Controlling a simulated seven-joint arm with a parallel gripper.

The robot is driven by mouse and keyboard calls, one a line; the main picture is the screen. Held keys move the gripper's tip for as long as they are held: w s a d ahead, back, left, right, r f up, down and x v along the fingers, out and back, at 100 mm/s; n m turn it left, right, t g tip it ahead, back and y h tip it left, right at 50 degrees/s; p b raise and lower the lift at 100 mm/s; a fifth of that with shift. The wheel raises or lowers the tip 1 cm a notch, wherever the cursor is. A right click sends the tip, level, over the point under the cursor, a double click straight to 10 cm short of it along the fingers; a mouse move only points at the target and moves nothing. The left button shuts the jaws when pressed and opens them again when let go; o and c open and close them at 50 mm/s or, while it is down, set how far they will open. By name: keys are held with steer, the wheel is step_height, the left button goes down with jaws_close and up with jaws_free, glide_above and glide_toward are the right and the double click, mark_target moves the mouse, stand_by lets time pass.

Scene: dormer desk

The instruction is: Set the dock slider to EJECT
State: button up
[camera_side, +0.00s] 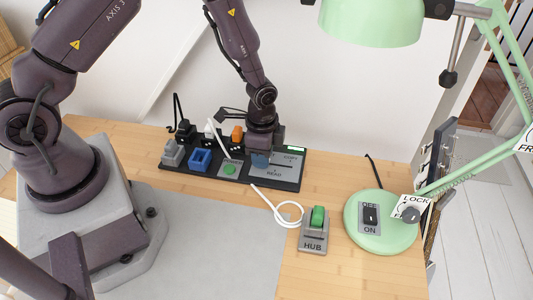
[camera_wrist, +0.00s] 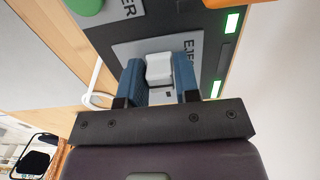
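The dock's grey slider plate (camera_side: 287,174) is at the right end of a black panel; it reads COPY and READ in the side view. In the wrist view the plate (camera_wrist: 128,48) shows part of a label beginning "EJE" at its right. A pale slider knob (camera_wrist: 159,67) stands between my gripper's blue fingertips. My gripper (camera_wrist: 160,75) reaches down over the plate, with a finger on each side of the knob and no clear gap at the tips. In the side view my gripper (camera_side: 262,160) hides the knob and part of the plate.
The black panel (camera_side: 240,182) also carries a green button (camera_side: 229,169), a blue part (camera_side: 200,159) and an orange part (camera_side: 237,133). A HUB slider with a green knob (camera_side: 317,217), a white cable (camera_side: 289,213) and a green lamp base (camera_side: 381,240) stand to the right. The grey mat (camera_side: 220,240) is clear.

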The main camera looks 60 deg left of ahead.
steer(key=o, duration=0.4)
steer(key=shift+r, duration=0.1)
step_height(320, 180, up, 13)
steer(key=shift+f, duration=0.15)
stand_by(0.4)
